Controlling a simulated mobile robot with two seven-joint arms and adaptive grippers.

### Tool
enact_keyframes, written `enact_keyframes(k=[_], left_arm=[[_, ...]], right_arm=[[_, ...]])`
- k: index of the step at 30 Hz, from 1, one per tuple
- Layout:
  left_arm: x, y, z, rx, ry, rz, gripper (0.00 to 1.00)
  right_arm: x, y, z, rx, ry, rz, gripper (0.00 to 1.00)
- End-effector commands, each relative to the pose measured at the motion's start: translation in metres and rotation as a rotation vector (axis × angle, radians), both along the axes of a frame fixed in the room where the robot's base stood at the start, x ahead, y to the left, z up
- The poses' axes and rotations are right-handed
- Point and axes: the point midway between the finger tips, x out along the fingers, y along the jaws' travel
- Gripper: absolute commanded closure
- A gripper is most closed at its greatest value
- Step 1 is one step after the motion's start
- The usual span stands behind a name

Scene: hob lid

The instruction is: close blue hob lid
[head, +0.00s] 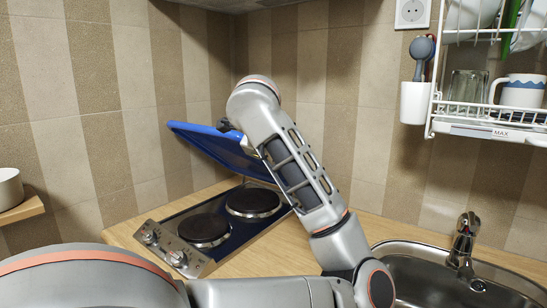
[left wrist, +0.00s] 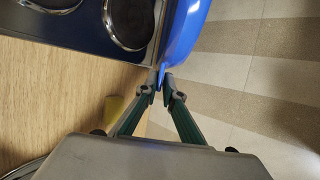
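The blue hob lid (head: 215,146) stands raised and tilted above the hob (head: 222,230) in the head view. In the left wrist view the lid (left wrist: 184,36) shows edge-on beside the burners. My left gripper (left wrist: 163,80) has its fingertips close together at the lid's edge, with a blue strip between them; it looks shut on that edge. In the head view my own left arm hides most of this gripper and the lid's right part. My right gripper is in neither view.
Two dark burners (head: 204,229) and a row of knobs (head: 160,247) lie bare under the lid. A metal sink (head: 430,280) is at the right. A dish rack (head: 490,110) and a utensil cup (head: 414,103) hang on the tiled wall.

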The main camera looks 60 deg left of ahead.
Motion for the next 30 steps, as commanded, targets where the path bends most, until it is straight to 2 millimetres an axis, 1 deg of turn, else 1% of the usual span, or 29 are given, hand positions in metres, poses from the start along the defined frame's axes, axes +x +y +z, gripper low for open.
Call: enact_keyframes(k=[11,14,17,27,30], left_arm=[[0.0,0.0,0.001,0.0,0.0,0.0,0.79],[0.0,0.0,0.005,0.0,-0.002,-0.001,0.79],[0.0,0.0,0.016,0.0,-0.004,0.0,0.79],[0.0,0.0,0.074,0.001,-0.005,-0.002,0.79],[0.0,0.0,0.086,0.0,-0.003,-0.001,0.79]], right_arm=[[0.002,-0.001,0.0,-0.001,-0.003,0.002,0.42],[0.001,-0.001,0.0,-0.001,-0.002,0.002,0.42],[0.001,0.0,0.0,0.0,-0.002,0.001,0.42],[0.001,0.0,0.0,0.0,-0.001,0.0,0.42],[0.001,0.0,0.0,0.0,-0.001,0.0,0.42]])
